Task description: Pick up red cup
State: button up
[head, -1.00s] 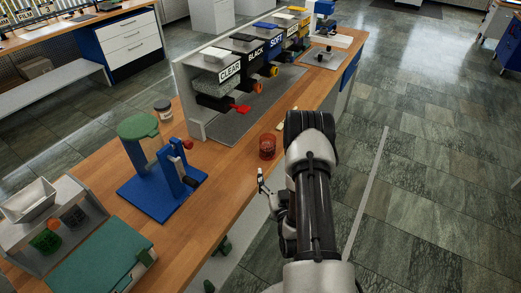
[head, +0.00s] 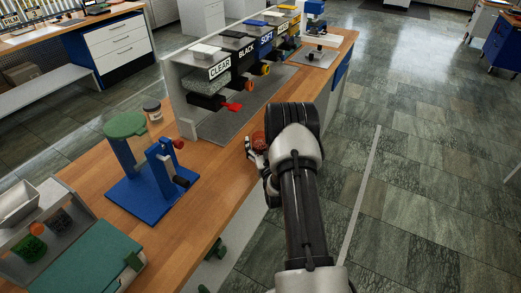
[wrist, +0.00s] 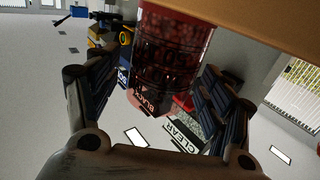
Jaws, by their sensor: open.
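The red cup (head: 259,140) stands on the wooden bench near its front edge, partly hidden behind my gripper and arm in the head view. It is see-through red and holds small reddish pieces. In the wrist view the red cup (wrist: 172,55) lies between the two fingers of my gripper (wrist: 150,92). The fingers are spread to either side of it, with a gap visible on the left. My gripper (head: 254,153) is at the cup's near side in the head view and is open.
A press rack with the CLEAR label (head: 220,68) stands behind the cup. A blue press stand (head: 150,190) with a green round top is to the left. A small jar (head: 153,111) stands near it. The bench (head: 215,185) is bare between the stand and my gripper.

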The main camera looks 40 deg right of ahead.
jog(key=shift+w+d, duration=0.25)
jog(key=shift+w, duration=0.35)
jog(key=shift+c, duration=0.4)
jog(key=c, duration=1.1)
